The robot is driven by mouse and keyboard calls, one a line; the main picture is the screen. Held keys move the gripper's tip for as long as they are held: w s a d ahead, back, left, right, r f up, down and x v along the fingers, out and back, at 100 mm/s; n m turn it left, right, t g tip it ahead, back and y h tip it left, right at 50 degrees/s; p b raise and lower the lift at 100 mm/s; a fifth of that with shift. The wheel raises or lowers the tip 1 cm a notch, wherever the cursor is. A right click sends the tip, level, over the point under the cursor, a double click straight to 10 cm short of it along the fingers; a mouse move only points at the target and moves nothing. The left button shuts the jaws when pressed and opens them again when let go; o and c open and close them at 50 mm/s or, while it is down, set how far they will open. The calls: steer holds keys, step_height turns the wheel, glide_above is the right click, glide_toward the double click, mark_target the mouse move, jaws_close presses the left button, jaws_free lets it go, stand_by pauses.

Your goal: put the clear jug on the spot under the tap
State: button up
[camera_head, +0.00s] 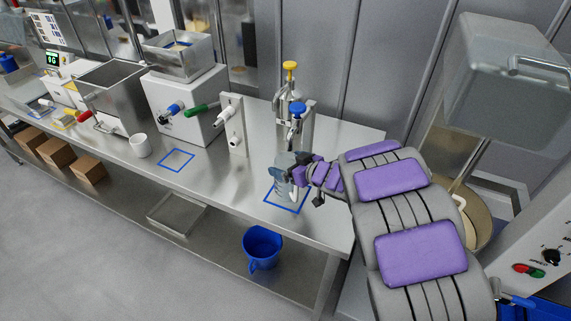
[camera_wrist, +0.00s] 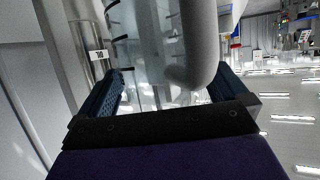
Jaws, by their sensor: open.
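The clear jug (camera_head: 283,186) stands within or just over the blue-outlined square (camera_head: 274,204) at the bench's right end; I cannot tell whether its base rests fully on the bench. The blue-knobbed tap (camera_head: 297,109) stands just behind and above it. My gripper (camera_head: 302,182) is at the jug's right side and partly covers it. In the wrist view, my gripper (camera_wrist: 168,74) is open, with one finger on each side of the jug's handle (camera_wrist: 198,45). The clear jug's body with dark marks (camera_wrist: 145,35) is just beyond.
A yellow-knobbed tap (camera_head: 290,75) stands behind. Left along the steel bench (camera_head: 225,185) are a white dispenser (camera_head: 187,105), a white mug (camera_head: 139,145) and another blue square (camera_head: 178,160). A blue jug (camera_head: 262,247) is on the lower shelf.

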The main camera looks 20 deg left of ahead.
steer(key=shift+d+r, duration=0.3)
steer(key=shift+d, duration=0.4)
steer(key=p+v, duration=0.3)
steer(key=v, duration=0.7)
steer(key=w+d+r+m+t+h, duration=0.2)
steer(key=d+r+h, duration=0.15)
steer(key=d, duration=0.55)
steer(key=w+d+r+m+t+h, duration=0.25)
steer(key=d+h, duration=0.25)
steer(key=d, duration=0.4)
steer(key=s+d+r+m+g+h, duration=0.2)
steer(key=s+d+m+h, duration=0.3)
steer(key=s+d, duration=0.5)
steer(key=s+d+m+g+h, duration=0.25)
steer(key=s+d+g, duration=0.2)
steer(key=s, duration=0.75)
steer(key=s+a+g+y, duration=0.2)
steer(key=s+a+g, duration=0.1)
steer(key=s, duration=0.7)
steer(key=s+a+g+y, duration=0.2)
steer(key=s+g, duration=0.1)
steer(key=s, duration=0.7)
steer(key=shift+s+a+f, duration=0.35)
steer(key=shift+f, duration=0.1)
